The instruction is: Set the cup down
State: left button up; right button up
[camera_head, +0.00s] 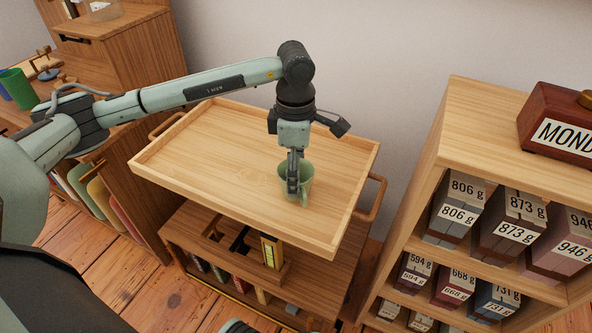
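The cup (306,182) is pale green, with a handle facing the near right. It is upright at the right part of the wooden tray top (215,137) of a trolley. My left gripper (293,184) points down at the cup, its fingers close together at the near side of the rim, and appears shut on the cup's wall. The fingers hide part of the cup. I cannot tell whether the cup's base touches the tray top.
The tray top has a raised rim and is otherwise bare. The trolley's lower shelf (200,228) holds books and a caddy. A shelf unit (480,115) with labelled blocks stands at right, a red MOND sign (565,125) on top. A desk with a green cup (19,88) is at left.

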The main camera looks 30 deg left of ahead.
dwell(0.3)
pick_arm(q)
jog(key=o, duration=1.3)
notch_tip(320, 180, up, 12)
jog(key=shift+r, duration=0.1)
